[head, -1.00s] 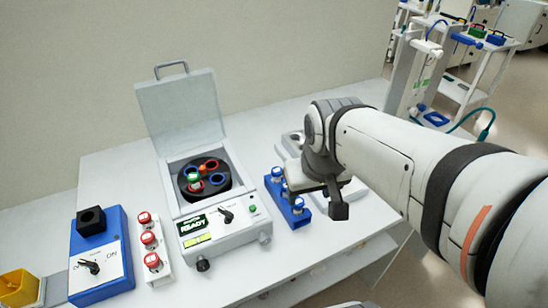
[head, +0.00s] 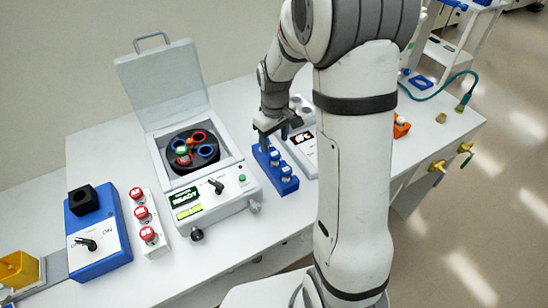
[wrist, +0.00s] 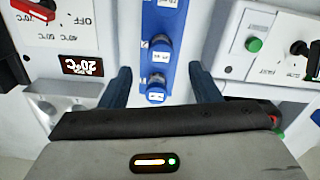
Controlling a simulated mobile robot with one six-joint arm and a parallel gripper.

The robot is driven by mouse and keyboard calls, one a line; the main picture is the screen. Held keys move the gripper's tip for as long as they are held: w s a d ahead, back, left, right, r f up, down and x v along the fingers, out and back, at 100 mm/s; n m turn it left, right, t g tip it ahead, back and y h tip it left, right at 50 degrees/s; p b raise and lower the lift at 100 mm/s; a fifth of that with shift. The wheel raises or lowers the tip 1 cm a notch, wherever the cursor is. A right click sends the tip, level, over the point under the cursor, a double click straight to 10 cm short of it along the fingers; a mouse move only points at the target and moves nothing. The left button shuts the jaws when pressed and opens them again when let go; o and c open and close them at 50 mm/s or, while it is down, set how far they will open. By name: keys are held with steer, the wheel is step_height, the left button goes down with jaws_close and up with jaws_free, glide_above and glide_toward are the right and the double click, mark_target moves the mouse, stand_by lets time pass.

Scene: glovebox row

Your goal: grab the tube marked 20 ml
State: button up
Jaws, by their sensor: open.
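A blue rack (head: 291,187) holds a row of small tubes with blue-grey caps and white labels. It also shows in the wrist view (wrist: 147,22). Two tubes show clearly in the wrist view, a middle one (wrist: 160,55) and one nearest my gripper (wrist: 155,96). A further label shows at the top edge. The label print is too small to read surely. My gripper (head: 273,135) is above the rack's far end, open and empty. In the wrist view, its blue fingers (wrist: 158,75) stand apart on either side of the rack's near end.
A centrifuge (head: 226,200) with raised lid stands left of the rack, and a device with a 20°C display (wrist: 82,66) stands close on its other side. A white rack of red-capped tubes (head: 153,253) and a blue switch box (head: 105,265) are further left.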

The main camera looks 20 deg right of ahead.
mark_target(275, 154)
step_height(275, 154, down, 7)
steer(key=shift+s+r+p, duration=0.1)
steer(key=shift+r+p, duration=0.05)
steer(key=shift+p, duration=0.85)
steer(key=c, duration=1.1)
